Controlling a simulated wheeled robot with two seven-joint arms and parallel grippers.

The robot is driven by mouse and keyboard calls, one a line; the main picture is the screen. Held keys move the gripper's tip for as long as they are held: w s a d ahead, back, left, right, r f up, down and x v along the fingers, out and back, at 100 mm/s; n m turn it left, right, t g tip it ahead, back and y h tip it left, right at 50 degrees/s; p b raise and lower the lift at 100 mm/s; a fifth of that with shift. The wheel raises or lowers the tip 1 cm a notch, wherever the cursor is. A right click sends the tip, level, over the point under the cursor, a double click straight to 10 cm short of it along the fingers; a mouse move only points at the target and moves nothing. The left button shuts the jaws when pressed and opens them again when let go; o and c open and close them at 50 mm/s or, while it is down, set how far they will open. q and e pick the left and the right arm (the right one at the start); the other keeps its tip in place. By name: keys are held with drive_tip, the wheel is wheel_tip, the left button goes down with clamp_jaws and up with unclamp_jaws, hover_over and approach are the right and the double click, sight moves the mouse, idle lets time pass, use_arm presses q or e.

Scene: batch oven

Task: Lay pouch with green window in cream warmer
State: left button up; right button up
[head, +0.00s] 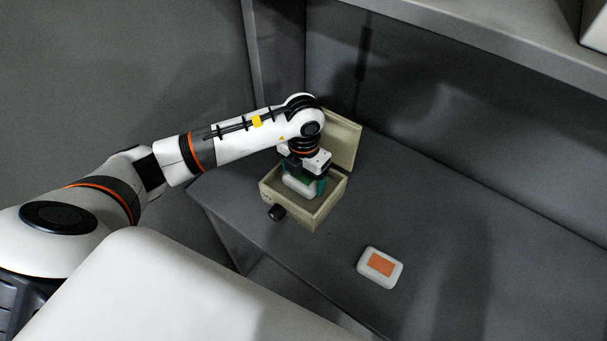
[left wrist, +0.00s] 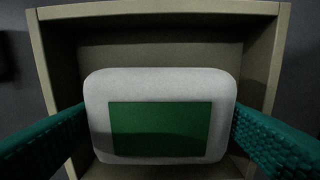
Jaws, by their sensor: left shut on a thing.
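The white pouch with a green window (left wrist: 160,128) is between the teal fingers of my left gripper (left wrist: 162,130) in the left wrist view. In the head view its white edge (head: 299,186) shows below my left gripper (head: 303,182). My left gripper is shut on the pouch and points down into the cream warmer (head: 327,207). The warmer's lid (head: 342,141) stands open at the back. In the left wrist view the warmer's rim (left wrist: 160,10) surrounds the pouch. I cannot tell whether the pouch touches the warmer's floor. My right gripper is not in view.
A white pouch with an orange window (head: 380,267) lies on the dark grey counter (head: 440,240), right of the warmer and nearer its front edge. A shelf (head: 500,45) overhangs at upper right.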

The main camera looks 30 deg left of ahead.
use_arm(q)
drive_tip(key=shift+f+b, duration=0.55)
drive_tip(key=shift+f, duration=0.05)
drive_tip(key=o, duration=0.9)
drive_tip(key=shift+r, duration=0.1)
wheel_tip(320, 180, up, 11)
drive_tip(key=shift+w+b, duration=0.1)
drive_tip(key=shift+b, duration=1.15)
drive_tip(key=shift+r, duration=0.45)
